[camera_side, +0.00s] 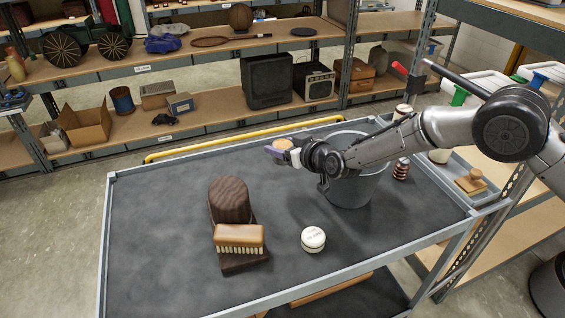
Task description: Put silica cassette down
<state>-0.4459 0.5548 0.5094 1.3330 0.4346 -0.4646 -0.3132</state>
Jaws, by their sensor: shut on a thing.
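My gripper (281,153) is at the end of the arm reaching in from the right. It is above the dark-topped grey cart (150,240), in front of and left of the grey bucket's rim. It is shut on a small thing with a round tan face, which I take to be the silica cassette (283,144). The fingers and a purple-grey piece beside it hide part of its shape. It is held clear of the cart top.
A brown ridged block (230,200) and a wooden brush (239,237) are on the cart, left of centre. The grey bucket (355,185) is under my arm. The cart's left part is bare.

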